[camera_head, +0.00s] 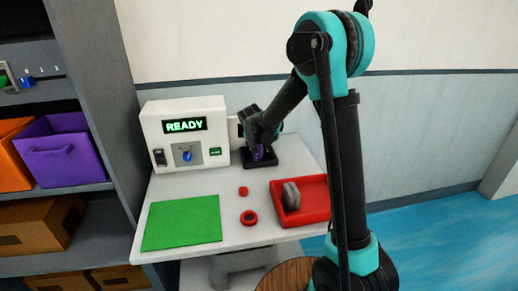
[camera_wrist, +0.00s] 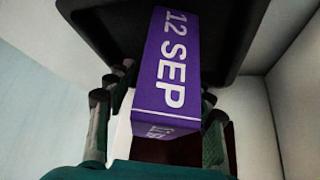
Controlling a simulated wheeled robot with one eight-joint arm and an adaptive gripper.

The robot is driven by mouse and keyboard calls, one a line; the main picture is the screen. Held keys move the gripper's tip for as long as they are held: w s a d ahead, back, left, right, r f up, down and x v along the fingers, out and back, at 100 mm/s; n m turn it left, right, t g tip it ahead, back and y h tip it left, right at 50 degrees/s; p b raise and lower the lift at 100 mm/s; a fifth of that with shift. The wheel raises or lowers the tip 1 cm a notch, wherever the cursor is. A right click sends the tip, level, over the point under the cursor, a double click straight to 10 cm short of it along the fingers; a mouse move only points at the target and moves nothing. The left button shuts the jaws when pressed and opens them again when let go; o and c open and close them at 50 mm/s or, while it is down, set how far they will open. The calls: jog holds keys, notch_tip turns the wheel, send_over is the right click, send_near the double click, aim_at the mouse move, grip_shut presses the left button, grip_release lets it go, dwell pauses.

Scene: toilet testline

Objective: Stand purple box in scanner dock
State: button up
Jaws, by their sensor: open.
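The purple box (camera_wrist: 168,72), printed "12 SEP" in white, stands in the black scanner dock (camera_wrist: 238,28) in the wrist view. In the head view the dock (camera_head: 247,164) sits at the back of the white table, and a little of the purple box (camera_head: 259,154) shows beneath my gripper (camera_head: 262,148). In the wrist view my gripper's fingers (camera_wrist: 160,100) are spread apart, one on each side of the box. Whether either finger touches the box is hard to tell. The box's lower end against the dock is not clearly seen.
A white machine (camera_head: 187,135) reading "READY" stands left of the dock. On the table are a green mat (camera_head: 181,222), a red ring (camera_head: 249,218), a small red piece (camera_head: 243,191) and a red tray (camera_head: 313,198) holding a grey object (camera_head: 291,196). Shelves with bins (camera_head: 62,155) stand left.

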jog(key=v, duration=1.2)
jog(key=shift+c, duration=0.3)
dwell(1.6)
